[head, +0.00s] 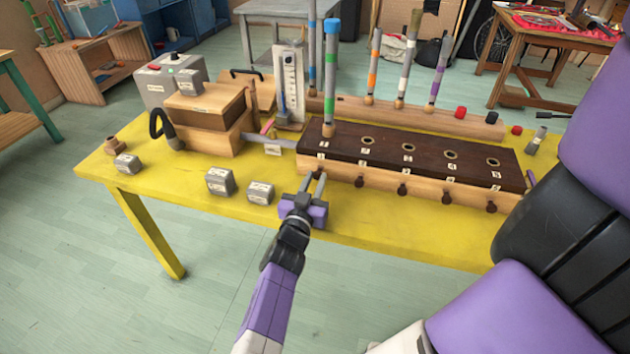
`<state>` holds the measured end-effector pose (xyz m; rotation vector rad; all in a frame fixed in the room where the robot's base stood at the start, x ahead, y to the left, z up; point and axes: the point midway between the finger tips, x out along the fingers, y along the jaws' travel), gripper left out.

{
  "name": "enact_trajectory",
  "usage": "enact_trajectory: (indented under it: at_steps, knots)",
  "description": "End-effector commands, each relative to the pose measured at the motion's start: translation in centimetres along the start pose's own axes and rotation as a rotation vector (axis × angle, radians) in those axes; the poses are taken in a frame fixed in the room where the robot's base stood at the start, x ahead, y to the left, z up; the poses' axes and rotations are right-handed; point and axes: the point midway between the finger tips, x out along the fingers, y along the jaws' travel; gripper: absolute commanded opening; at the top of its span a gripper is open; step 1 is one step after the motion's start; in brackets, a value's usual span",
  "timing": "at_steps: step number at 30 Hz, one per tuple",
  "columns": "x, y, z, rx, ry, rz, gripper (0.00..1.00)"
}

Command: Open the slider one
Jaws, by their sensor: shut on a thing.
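A long box (405,179) with a dark brown top and a light wood front stands on the yellow table (200,215). Its top has numbered holes, and a tube with blue and green bands (330,75) stands upright in the hole at number 1. Dark knobs stick out along its front, such as the knob below number 2 (359,182). My gripper (313,180) is at the left end of this front, below number 1. Its fingers are shut on the slider one knob, which they mostly hide. I cannot tell how far this slider is out.
Small grey labelled blocks (220,182) lie left of my gripper. A wooden box with a black hose (205,110) stands at the back left. Several coloured tubes stand in a wooden rack (430,118) behind the long box.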

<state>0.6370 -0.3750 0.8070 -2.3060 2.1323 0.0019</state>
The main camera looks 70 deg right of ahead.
Motion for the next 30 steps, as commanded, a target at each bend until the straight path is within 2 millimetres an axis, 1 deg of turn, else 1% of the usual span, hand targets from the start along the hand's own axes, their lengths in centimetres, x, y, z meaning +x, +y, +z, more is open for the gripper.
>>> enact_trajectory:
  at_steps: [11,14,19,27,28,30]
  knots:
    - [-0.1,0.1,-0.1,0.0,0.001,0.001,0.0]
    - [-0.8,0.0,-0.2,0.001,0.001,0.0,0.0]
    - [-2.8,-0.1,-0.2,-0.001,0.002,-0.001,0.0]
    - [-2.9,0.1,-0.1,0.0,0.004,0.001,0.0]
    - [-2.9,0.1,-0.1,0.0,0.004,0.001,0.28]
    - [-2.9,0.0,-0.1,0.0,0.003,0.001,0.42]
